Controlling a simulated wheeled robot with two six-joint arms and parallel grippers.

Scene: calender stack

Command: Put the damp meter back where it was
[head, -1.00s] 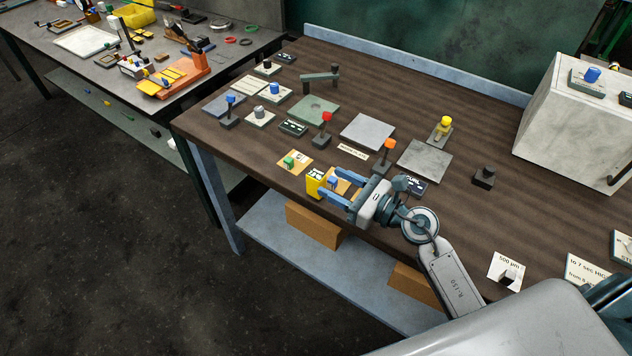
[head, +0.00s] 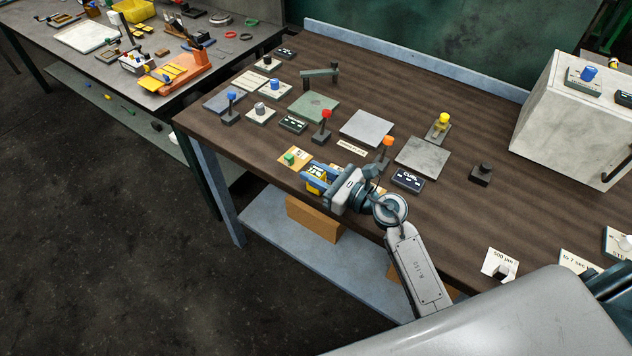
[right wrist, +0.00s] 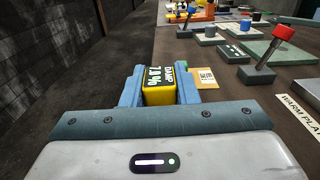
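The damp meter (head: 316,172) is a yellow block with a black display on top. It is at the front edge of the brown bench, left of my right arm. In the right wrist view the meter (right wrist: 160,93) sits between the two blue fingers, its display reading "DAMP 7.1 %". My right gripper (head: 318,177) reaches in from the right; its fingers lie along both sides of the meter and look closed against it. The right gripper (right wrist: 160,90) hides part of the meter's sides. Whether the meter is clear of the bench is hard to tell. My left gripper is not in view.
A red-topped post (head: 325,114), an orange-topped post (head: 387,142) and a dark "CURL" box (head: 408,180) stand nearby. Grey plates (head: 367,128) lie behind. Open floor lies beyond the front edge.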

